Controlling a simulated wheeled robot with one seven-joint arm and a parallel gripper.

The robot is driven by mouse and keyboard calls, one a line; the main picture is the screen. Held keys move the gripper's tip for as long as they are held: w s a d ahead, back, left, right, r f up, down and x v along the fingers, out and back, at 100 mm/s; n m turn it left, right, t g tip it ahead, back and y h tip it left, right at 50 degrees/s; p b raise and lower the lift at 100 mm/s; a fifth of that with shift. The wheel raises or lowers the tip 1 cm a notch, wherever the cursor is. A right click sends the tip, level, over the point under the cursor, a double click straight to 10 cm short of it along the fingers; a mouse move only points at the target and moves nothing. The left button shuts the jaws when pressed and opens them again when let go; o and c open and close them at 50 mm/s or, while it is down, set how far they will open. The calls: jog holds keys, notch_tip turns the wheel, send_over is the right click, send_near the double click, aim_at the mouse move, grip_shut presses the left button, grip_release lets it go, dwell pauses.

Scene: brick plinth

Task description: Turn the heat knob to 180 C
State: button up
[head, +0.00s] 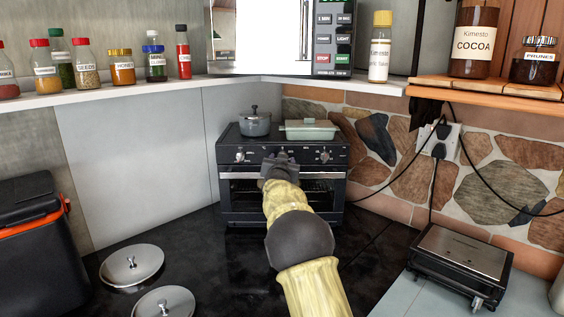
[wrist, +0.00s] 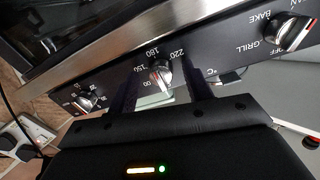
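The oven (head: 230,190) stands in the counter corner with a row of knobs on its black front panel. In the wrist view the panel is tilted and upside down. The heat knob (wrist: 161,78) is silver, with printed marks including 150, 180 and 220 around it. I cannot clearly tell where its pointer stands. My gripper (wrist: 159,84) is open, one dark finger on each side of the heat knob, with gaps showing between. In the head view my gripper (head: 280,164) is at the panel's middle and hides the heat knob.
Other knobs flank it: a function knob (wrist: 292,34) marked BAKE and GRILL, and another knob (wrist: 86,100). A pot (head: 255,124) and a green dish (head: 309,130) sit on the oven. Two lids (head: 131,266) lie at front left; a black grill appliance (head: 462,262) stands right.

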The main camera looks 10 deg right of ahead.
jog(key=b+v, duration=0.4)
jog(key=v, duration=1.3)
jog(key=shift+s, duration=0.2)
jog(key=shift+r, duration=0.1)
jog(key=s+d+f+n+g+y+p, duration=0.1)
jog(key=s+f+g+p, duration=0.3)
jog(key=s, duration=0.7)
jog(key=s+d+f+n+g+y+p, duration=0.1)
jog(key=s+f+g, duration=0.5)
jog(key=s, duration=0.6)
jog(key=s+d+f+n+g+y+p, duration=0.2)
jog(key=s+f+g+p, duration=0.3)
jog(key=s, duration=0.6)
jog(key=shift+s+f+n+p, duration=0.15)
jog(key=shift+f+n+p, duration=0.25)
jog(key=shift+p, duration=0.45)
